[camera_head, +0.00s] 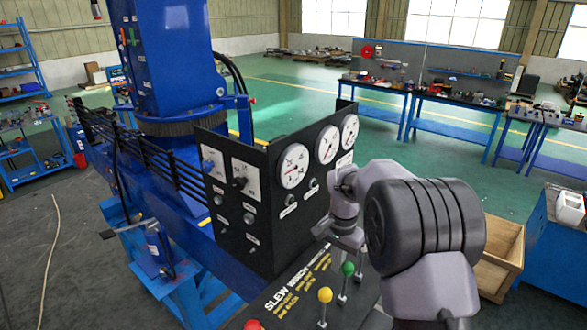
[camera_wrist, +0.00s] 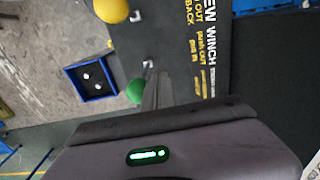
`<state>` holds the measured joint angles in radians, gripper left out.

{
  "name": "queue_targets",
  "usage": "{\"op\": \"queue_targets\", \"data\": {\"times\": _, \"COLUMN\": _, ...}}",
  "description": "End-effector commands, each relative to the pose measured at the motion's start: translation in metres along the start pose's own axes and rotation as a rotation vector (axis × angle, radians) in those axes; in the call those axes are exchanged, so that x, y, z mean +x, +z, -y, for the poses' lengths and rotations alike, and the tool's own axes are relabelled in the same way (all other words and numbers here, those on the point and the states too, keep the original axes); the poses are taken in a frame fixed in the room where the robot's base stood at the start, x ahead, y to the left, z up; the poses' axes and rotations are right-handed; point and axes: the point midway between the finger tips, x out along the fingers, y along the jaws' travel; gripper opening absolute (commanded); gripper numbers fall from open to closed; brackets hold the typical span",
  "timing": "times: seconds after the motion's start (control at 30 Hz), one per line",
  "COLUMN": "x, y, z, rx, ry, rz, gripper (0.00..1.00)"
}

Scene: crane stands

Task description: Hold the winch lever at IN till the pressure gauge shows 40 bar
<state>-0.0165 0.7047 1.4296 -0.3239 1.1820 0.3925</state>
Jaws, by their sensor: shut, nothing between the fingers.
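Several levers stand on the black console below the lettering SLEW WINCH (camera_head: 290,290). I see a yellow knob (camera_head: 325,294), a green knob (camera_head: 347,268) and part of a red knob (camera_head: 253,325). In the wrist view, the green knob (camera_wrist: 135,91) is close to the print WINCH, with "push OUT" and "pull IN" below it. My gripper (camera_wrist: 158,82) is shut and empty, its fingers right beside the green knob; contact cannot be told. Three round white gauges, a near one (camera_head: 294,166), a middle one (camera_head: 328,145) and a far one (camera_head: 349,131), have markings too small to read.
The black panel (camera_head: 262,215) with dials and buttons rises behind the levers. The yellow knob also shows in the wrist view (camera_wrist: 111,9). A blue crane column (camera_head: 172,60) stands behind. A wooden crate (camera_head: 500,262) is on the right.

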Motion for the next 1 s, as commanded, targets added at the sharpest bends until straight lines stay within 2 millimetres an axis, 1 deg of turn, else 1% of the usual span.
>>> {"op": "queue_targets", "data": {"times": 0.3, "x": 0.001, "y": 0.000, "z": -0.015, "rx": 0.001, "ry": 0.001, "rz": 0.000, "gripper": 0.00}}
{"op": "queue_targets", "data": {"times": 0.47, "x": 0.000, "y": 0.000, "z": -0.017, "rx": 0.000, "ry": 0.001, "rz": 0.000, "gripper": 0.00}}
{"op": "queue_targets", "data": {"times": 0.53, "x": -0.001, "y": 0.000, "z": -0.008, "rx": -0.001, "ry": 0.001, "rz": 0.001, "gripper": 0.00}}
{"op": "queue_targets", "data": {"times": 0.6, "x": -0.003, "y": 0.000, "z": 0.009, "rx": -0.003, "ry": 0.000, "rz": 0.000, "gripper": 0.00}}
{"op": "queue_targets", "data": {"times": 0.7, "x": -0.002, "y": 0.000, "z": 0.022, "rx": 0.000, "ry": 0.001, "rz": 0.001, "gripper": 0.00}}
{"op": "queue_targets", "data": {"times": 0.77, "x": -0.003, "y": 0.000, "z": 0.023, "rx": 0.001, "ry": 0.000, "rz": 0.000, "gripper": 0.00}}
{"op": "queue_targets", "data": {"times": 0.83, "x": -0.009, "y": 0.000, "z": 0.022, "rx": 0.001, "ry": 0.000, "rz": 0.000, "gripper": 0.00}}
{"op": "queue_targets", "data": {"times": 1.0, "x": -0.039, "y": 0.000, "z": 0.022, "rx": 0.000, "ry": 0.000, "rz": -0.001, "gripper": 0.00}}
